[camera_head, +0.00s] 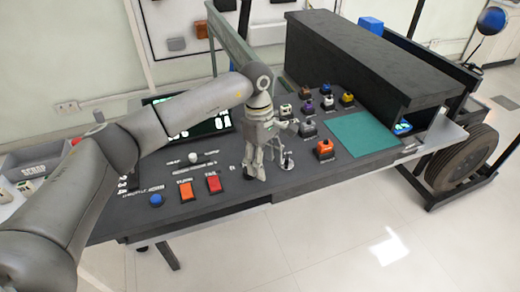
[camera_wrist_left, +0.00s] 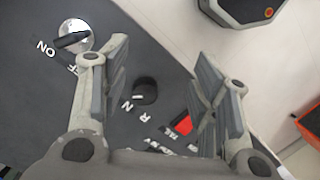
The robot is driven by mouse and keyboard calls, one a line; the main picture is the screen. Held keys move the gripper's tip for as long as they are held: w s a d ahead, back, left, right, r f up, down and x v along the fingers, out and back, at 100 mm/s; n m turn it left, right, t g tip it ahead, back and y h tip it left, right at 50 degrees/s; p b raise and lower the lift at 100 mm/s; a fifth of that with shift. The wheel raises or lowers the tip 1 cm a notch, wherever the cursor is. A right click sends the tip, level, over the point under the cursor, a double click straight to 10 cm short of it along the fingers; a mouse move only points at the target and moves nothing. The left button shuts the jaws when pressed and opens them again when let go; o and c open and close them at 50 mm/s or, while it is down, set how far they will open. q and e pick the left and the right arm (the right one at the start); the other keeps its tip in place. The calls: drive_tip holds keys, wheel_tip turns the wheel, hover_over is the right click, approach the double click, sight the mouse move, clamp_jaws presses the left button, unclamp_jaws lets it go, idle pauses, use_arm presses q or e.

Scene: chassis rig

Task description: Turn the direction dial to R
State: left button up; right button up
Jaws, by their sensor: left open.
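The direction dial (camera_wrist_left: 146,90) is a small round black knob on the dark panel in the left wrist view. A small white mark shows at its edge, on the side of the printed N; the letter R is printed beyond N. My left gripper (camera_wrist_left: 162,62) is open, with one finger on each side of the dial in the picture; I see no contact. In the head view my left gripper (camera_head: 255,174) points down over the panel's front part, and the dial is hard to make out there. My right gripper is not in view.
A silver ON/OFF switch (camera_wrist_left: 75,37) sits close to one finger. A red button (camera_wrist_left: 184,124) is near the other finger; red (camera_head: 213,184) and orange (camera_head: 186,191) buttons stand left of the gripper in the head view. A lever (camera_head: 288,160) stands close on its right.

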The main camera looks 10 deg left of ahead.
use_arm(q)
drive_tip(key=w+a+r+y+p, duration=0.1)
drive_tip(key=w+a+r+y, duration=0.15)
drive_tip(key=a+r, duration=0.2)
drive_tip(key=shift+t+h, duration=0.4)
drive_tip(key=shift+h, duration=0.05)
drive_tip(key=f+p, duration=0.1)
drive_tip(key=f, duration=0.4)
drive_tip(key=f+p, duration=0.1)
drive_tip(key=f, duration=0.5)
drive_tip(key=shift+w+a+f, duration=0.1)
drive_tip(key=shift+a+f, duration=0.05)
drive_tip(key=shift+a, duration=0.05)
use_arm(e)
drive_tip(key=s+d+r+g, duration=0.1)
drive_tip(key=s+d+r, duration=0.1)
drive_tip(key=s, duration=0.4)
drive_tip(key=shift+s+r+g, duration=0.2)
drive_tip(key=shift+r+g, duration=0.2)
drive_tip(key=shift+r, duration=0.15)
use_arm(q)
drive_tip(key=shift+c, duration=0.4)
drive_tip(key=c, duration=1)
